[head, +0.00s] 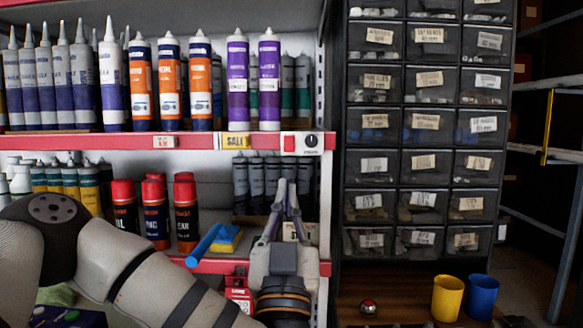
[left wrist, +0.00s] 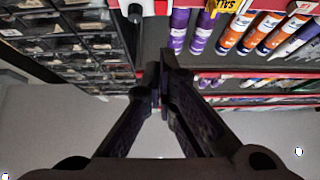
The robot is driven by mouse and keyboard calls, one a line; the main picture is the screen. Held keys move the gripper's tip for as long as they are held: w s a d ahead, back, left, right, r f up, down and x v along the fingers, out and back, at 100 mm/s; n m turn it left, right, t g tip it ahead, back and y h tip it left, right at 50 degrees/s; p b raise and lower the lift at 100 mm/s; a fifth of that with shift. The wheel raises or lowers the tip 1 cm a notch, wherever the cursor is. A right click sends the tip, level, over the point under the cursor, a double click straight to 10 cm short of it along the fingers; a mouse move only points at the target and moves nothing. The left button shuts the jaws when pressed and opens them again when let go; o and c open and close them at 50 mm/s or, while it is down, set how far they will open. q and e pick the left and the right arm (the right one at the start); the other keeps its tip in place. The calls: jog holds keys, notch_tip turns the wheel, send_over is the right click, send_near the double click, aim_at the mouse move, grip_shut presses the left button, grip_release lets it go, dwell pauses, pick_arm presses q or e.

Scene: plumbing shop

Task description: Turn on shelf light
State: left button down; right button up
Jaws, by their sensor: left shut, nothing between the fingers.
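A small white switch box (head: 302,142) with a red part and a round black knob (head: 310,140) is mounted on the red front edge of the upper shelf, at its right end. The knob also shows at the top of the left wrist view (left wrist: 136,12). My left gripper (head: 287,184) points upward, just below and a little left of the box in the head view. Its fingers are together and empty, and appear apart from the box. The fingertips also show in the left wrist view (left wrist: 158,70).
The upper shelf holds grey, orange and purple tubes (head: 238,80). A drawer cabinet (head: 424,130) stands right. A yellow cup (head: 447,298) and blue cup (head: 482,296) stand below it.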

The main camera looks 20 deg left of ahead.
pick_arm(q)
jog(key=p, duration=0.3)
send_near(291, 141)
notch_tip(291, 141, up, 4)
jog(key=w, duration=0.3)
jog(key=shift+w+a, duration=0.35)
jog(key=shift+a, duration=0.2)
pick_arm(e)
jog(key=w+r, duration=0.2)
jog(key=shift+r+t, duration=0.3)
jog(key=shift+r, duration=0.1)
pick_arm(q)
jog(key=shift+w+a+f, duration=0.1)
jog(key=shift+w+f, duration=0.1)
jog(key=shift+w, duration=0.25)
pick_arm(e)
jog(key=shift+s, duration=0.1)
